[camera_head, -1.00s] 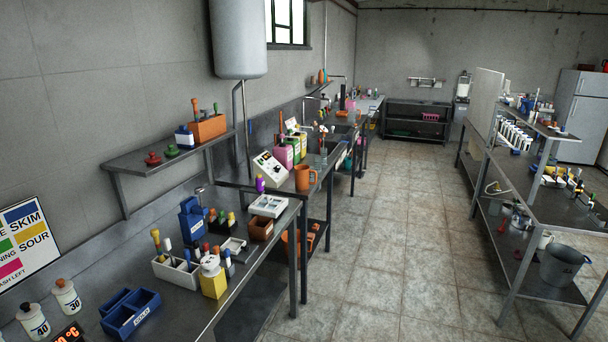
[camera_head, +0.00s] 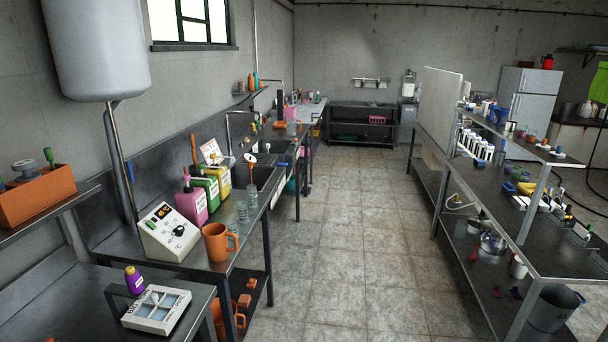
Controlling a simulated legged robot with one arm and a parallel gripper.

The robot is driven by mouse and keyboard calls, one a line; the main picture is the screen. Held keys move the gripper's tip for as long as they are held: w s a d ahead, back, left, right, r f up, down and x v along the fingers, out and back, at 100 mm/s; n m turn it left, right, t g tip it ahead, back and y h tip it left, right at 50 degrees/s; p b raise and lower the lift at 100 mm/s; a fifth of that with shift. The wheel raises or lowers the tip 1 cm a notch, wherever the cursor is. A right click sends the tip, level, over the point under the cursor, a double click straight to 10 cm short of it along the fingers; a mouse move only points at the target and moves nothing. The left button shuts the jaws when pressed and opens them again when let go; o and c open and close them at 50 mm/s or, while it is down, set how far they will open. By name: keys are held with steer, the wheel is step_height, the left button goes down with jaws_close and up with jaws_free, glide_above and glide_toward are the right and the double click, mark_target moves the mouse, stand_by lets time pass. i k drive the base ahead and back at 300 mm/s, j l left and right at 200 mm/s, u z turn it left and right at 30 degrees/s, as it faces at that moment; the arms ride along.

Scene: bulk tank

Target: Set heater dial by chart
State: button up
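A white sloped control box (camera_head: 169,232) stands on the left bench, under the grey wall-mounted tank (camera_head: 97,48). Its front has a small dark display with orange digits (camera_head: 161,213) and a black round dial (camera_head: 179,231); the dial's setting is too small to read. A small white card with coloured marks (camera_head: 212,152) stands behind the bottles; I cannot tell whether it is the chart. My gripper is not in view.
An orange mug (camera_head: 217,243) stands close to the box's right side. Pink (camera_head: 191,205), green and yellow bottles stand behind it. A white compartment tray (camera_head: 157,309) and a purple bottle (camera_head: 134,280) are on the nearer bench. The tiled aisle (camera_head: 345,235) is clear.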

mark_target(177, 231)
steer(key=i+u, duration=0.2)
steer(key=i, duration=0.25)
steer(key=i+l+u, duration=0.15)
steer(key=i, duration=0.3)
steer(key=i+l+u, duration=0.2)
steer(key=i, duration=0.25)
steer(key=i+l+u, duration=0.15)
steer(key=i, duration=0.25)
steer(key=i+l+u, duration=0.65)
